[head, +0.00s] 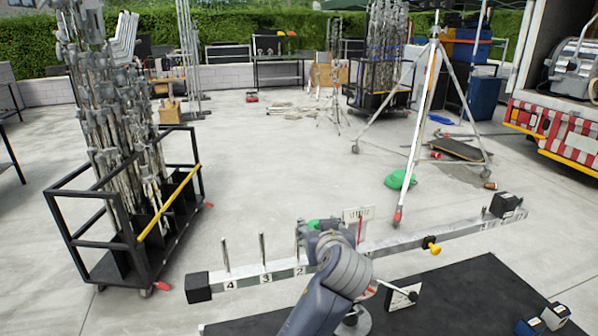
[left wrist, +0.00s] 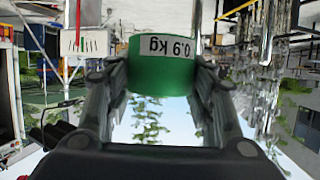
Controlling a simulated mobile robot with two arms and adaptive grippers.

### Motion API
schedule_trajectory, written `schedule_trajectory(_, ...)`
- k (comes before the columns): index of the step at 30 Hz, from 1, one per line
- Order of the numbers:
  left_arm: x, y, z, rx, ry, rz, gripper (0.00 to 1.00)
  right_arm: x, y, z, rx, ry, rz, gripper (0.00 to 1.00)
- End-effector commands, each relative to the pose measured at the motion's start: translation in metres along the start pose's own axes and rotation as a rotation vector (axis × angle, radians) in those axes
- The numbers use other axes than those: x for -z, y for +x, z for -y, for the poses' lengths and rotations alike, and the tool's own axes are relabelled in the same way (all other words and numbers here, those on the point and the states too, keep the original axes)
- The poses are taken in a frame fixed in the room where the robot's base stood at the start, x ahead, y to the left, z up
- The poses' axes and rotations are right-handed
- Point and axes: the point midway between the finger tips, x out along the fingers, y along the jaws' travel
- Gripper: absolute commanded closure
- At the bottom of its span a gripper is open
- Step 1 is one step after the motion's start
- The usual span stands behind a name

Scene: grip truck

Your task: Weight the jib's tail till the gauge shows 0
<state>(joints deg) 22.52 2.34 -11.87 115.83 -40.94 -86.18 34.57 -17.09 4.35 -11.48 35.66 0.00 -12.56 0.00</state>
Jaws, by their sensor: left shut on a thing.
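The jib is a long pale bar (head: 400,243) with upright pegs on its left half; the numbers 4, 3 and 2 show. A black block (head: 198,288) caps its left end and a dark box (head: 504,204) sits near its right end. The white gauge card (head: 352,213) with a red needle stands behind the bar's middle; its reading is too small to tell. It also shows upside down in the left wrist view (left wrist: 85,44). My left gripper (head: 318,232) is shut on a green weight (left wrist: 160,80) marked 0.9 kg, near peg 2. My right gripper is out of view.
A dark mat (head: 460,295) lies in front, with blue-and-black weights (head: 556,316) at its right. A small white plate (head: 403,297) and a yellow knob (head: 432,246) are near the bar. A pole cart (head: 140,220) stands left, a tripod (head: 418,130) behind.

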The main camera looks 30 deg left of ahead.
Motion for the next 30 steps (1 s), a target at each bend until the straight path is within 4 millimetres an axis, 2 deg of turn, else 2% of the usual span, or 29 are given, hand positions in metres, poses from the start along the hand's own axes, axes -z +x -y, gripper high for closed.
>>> schedule_trajectory(1,0.022,0.001,0.004,0.044,-0.018,-0.006,0.84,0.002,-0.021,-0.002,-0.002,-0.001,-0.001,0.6)
schedule_trajectory(3,0.035,0.007,0.012,0.107,-0.045,-0.007,0.84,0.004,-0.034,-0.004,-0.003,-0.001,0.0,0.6)
schedule_trajectory(12,0.074,0.023,0.036,0.298,-0.126,-0.006,0.84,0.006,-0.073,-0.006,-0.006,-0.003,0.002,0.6)
schedule_trajectory(19,0.082,0.027,0.043,0.345,-0.145,-0.005,0.84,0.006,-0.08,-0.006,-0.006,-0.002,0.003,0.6)
schedule_trajectory(30,0.073,0.031,0.043,0.346,-0.146,-0.005,0.84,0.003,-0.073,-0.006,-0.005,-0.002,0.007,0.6)
